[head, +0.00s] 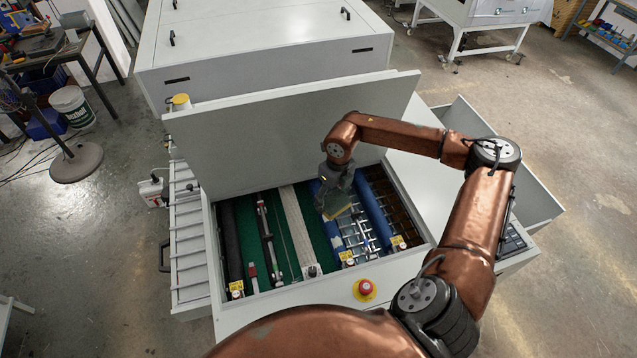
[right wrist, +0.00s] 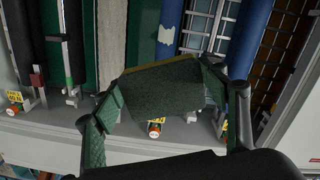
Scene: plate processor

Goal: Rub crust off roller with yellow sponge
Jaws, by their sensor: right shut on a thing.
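My right gripper (head: 336,200) is shut on the yellow sponge (head: 338,212) and holds it over the open machine, near the blue roller. In the right wrist view the sponge's dark green scouring side (right wrist: 155,92) faces the camera, with a thin yellow edge along its far side. The blue roller (right wrist: 171,14) has a pale, ragged patch of crust (right wrist: 167,35) just beyond the sponge. Sponge and patch look apart in this view; the gap in height cannot be told. In the head view the gripper hides part of this roller (head: 333,238). My left gripper is not in view.
A second blue roller (head: 374,210) lies to the right, a dark roller (head: 232,240) at the left. A raised grey lid (head: 270,140) stands behind the opening. A red emergency button (head: 365,288) sits on the front edge. Small yellow labels mark several roller ends.

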